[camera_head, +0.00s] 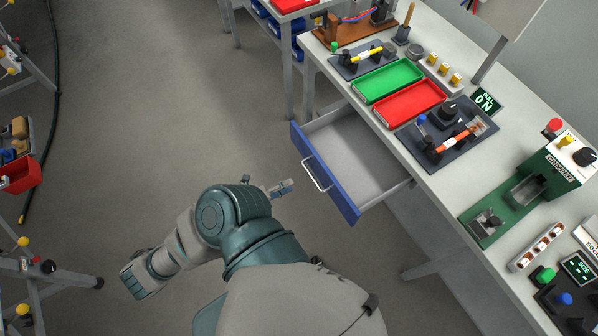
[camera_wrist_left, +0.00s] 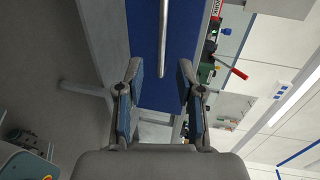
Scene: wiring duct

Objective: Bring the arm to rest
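My left gripper (camera_head: 282,187) hangs in front of the blue-fronted drawer (camera_head: 327,172), apart from its bar handle (camera_head: 316,175) in the head view. In the left wrist view the two fingers of the left gripper (camera_wrist_left: 160,76) stand apart with nothing between them. The blue drawer front (camera_wrist_left: 150,25) and its handle (camera_wrist_left: 165,30) lie beyond the fingertips. The drawer is pulled out from under the bench and its grey inside looks empty. My right gripper is not in view.
The workbench (camera_head: 433,130) carries a green tray (camera_head: 388,80), a red tray (camera_head: 410,102) and a green crimper (camera_head: 555,168). A rack with a red bin (camera_head: 22,174) stands at the far left. The grey floor (camera_head: 150,100) between is clear.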

